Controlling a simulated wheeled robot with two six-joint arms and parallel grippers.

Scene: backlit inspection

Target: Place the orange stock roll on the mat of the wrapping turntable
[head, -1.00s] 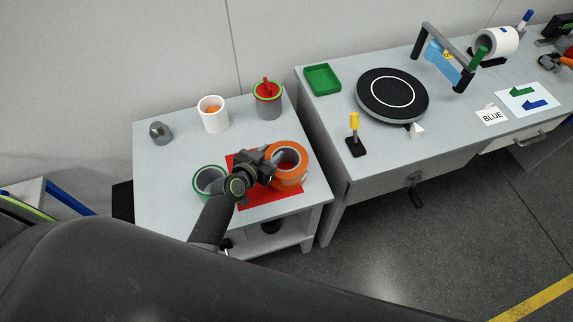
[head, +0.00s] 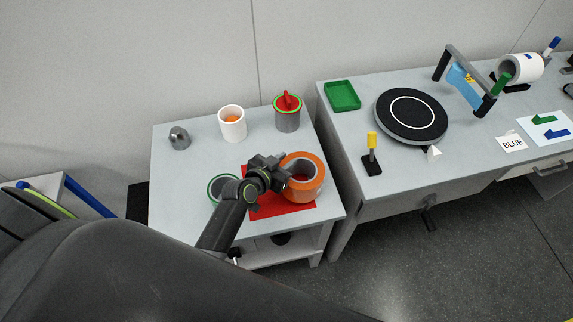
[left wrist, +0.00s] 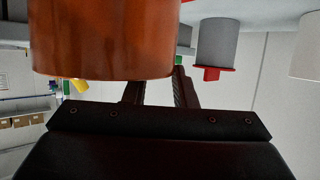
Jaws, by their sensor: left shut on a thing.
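The orange stock roll (head: 316,180) is at the right part of the red mat (head: 275,212) on the left table in the head view. I cannot tell whether it touches the mat. My left gripper (head: 277,173) is shut on the left side of its wall. The orange roll also fills the upper left of the left wrist view (left wrist: 100,40), beside the fingers. The wrapping turntable (head: 440,135) stands on the right bench, with a black mat (head: 411,118) marked by a white ring; nothing lies on it. My right gripper is not in view.
A green-rimmed roll (head: 214,192) stands left of the gripper. A white cup (head: 232,126), a grey can with red (head: 288,118) and a grey domed piece (head: 179,139) stand behind. A yellow-topped post (head: 372,155) and green tray (head: 342,96) flank the turntable. A gap separates the tables.

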